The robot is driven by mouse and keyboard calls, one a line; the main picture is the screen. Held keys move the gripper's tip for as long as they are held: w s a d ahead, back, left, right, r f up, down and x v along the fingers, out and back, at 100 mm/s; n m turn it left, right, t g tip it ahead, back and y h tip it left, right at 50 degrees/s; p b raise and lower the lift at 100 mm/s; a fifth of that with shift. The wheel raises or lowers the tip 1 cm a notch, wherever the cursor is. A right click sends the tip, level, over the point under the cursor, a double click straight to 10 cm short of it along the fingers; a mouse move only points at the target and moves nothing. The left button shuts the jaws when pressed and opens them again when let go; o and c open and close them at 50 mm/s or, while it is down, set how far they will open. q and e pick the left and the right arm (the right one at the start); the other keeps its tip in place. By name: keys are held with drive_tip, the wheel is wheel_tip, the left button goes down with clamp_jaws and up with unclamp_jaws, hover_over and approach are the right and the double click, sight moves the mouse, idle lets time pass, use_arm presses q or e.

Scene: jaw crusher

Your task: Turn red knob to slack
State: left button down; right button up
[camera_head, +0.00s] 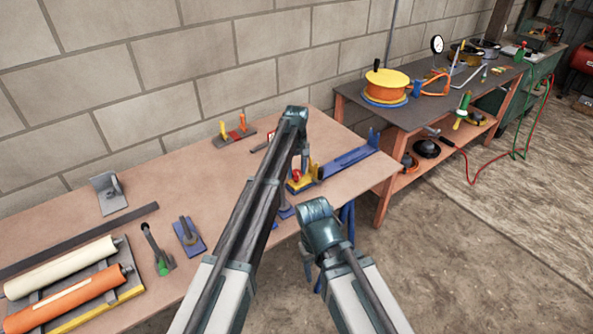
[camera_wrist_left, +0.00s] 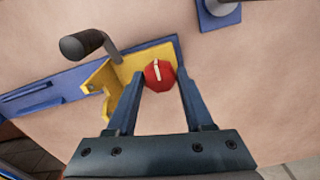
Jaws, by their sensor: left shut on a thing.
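The red knob (camera_wrist_left: 159,77) has a pale pointer line, which runs nearly up and down in the left wrist view. It sits on a yellow bracket (camera_wrist_left: 130,66) with a blue base, and it also shows small in the head view (camera_head: 296,174). My left gripper (camera_wrist_left: 160,84) reaches the knob with one finger on each side and is shut on it. In the head view, my left arm hides part of this device. My right arm (camera_head: 321,226) hangs at the bench's front edge; its fingertips are not clear.
A crank with a dark grip (camera_wrist_left: 82,44) stands close beside the knob. A long blue rail (camera_head: 347,162) extends to its right. Rollers (camera_head: 70,298), a green-ended tool (camera_head: 160,262) and a blue block (camera_head: 188,236) lie left on the wooden bench (camera_head: 130,240).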

sight(296, 172)
use_arm(q)
drive_tip(key=shift+n, duration=0.4)
drive_tip(key=shift+c, duration=1.4)
unclamp_jaws()
drive_tip(key=shift+r, duration=0.1)
wheel_tip(296, 172, up, 14)
drive_tip(key=p, duration=1.3)
drive_tip(key=shift+f+p, duration=0.2)
drive_tip(key=shift+p, duration=0.2)
